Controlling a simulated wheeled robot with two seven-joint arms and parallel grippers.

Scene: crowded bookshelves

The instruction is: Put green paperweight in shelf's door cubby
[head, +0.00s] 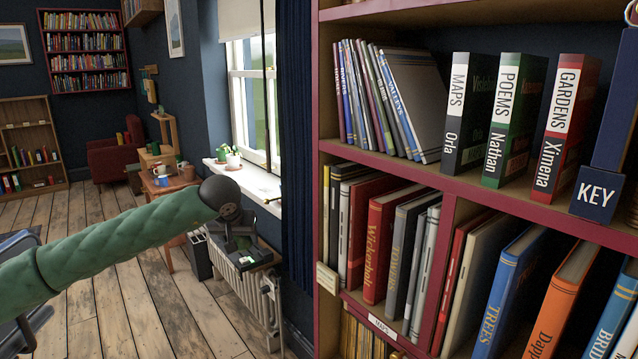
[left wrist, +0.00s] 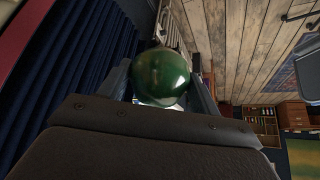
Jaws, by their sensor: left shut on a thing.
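My left gripper (head: 245,258) is in front of the radiator below the window, left of the bookshelf. In the left wrist view, a round, glossy dark green paperweight (left wrist: 160,74) sits between the fingers of my left gripper (left wrist: 161,88), which is shut on it. In the head view the paperweight is mostly hidden by the gripper and hard to make out. The red-framed bookshelf (head: 464,186) fills the right side, apart from the gripper. I cannot make out a door cubby in it. My right gripper is not in view.
Books crowd the shelves; upright volumes MAPS (head: 468,112), POEMS (head: 513,120) and GARDENS (head: 566,125) stand beside a dark blue KEY box (head: 597,193). A dark blue curtain (head: 296,150) hangs beside the bookshelf. Potted plants (head: 233,158) stand on the sill. The wooden floor (head: 110,290) is mostly open.

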